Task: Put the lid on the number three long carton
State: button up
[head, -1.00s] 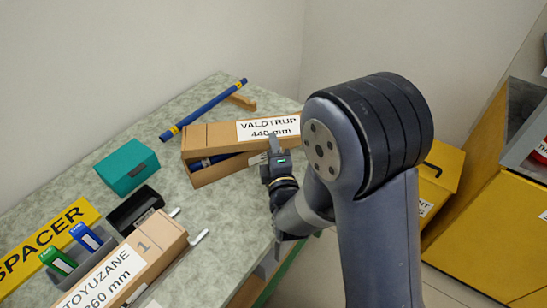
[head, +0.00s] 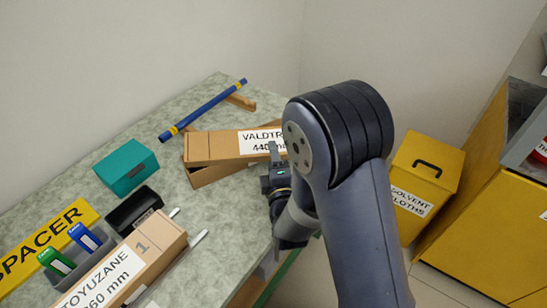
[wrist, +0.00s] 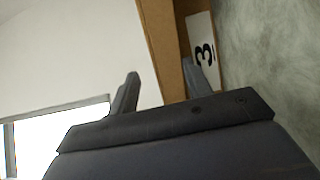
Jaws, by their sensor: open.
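The number three long carton (head: 207,177) lies on the bench, its "3" label showing in the wrist view (wrist: 204,45). Its brown lid (head: 212,146), marked VALDTRUP 440 mm, lies over it but slightly askew, so a strip of the carton shows along the near left side. My gripper (head: 273,158) is at the right end of lid and carton. In the wrist view my open gripper (wrist: 160,82) has one finger on each side of a brown cardboard edge, one finger near the "3" label. I cannot tell whether the fingers touch it.
A blue rod with yellow bands (head: 203,110) lies behind on a wooden rest. A teal box (head: 127,166), a black tray (head: 134,209), the TOYUZANE carton (head: 125,265) and a yellow SPACER sign (head: 45,240) stand to the left. A yellow solvent cloths bin (head: 425,175) is beyond the bench.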

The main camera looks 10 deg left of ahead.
jog(key=b+v, duration=0.2)
jog(key=v, duration=0.8)
jog(key=shift+s+d, duration=0.1)
jog(key=shift+s, duration=0.25)
jog(key=shift+s+d, duration=0.3)
jog(key=shift+s, duration=0.25)
jog(key=shift+o, duration=0.5)
jog(key=o, duration=1.1)
jog(key=shift+c, duration=0.2)
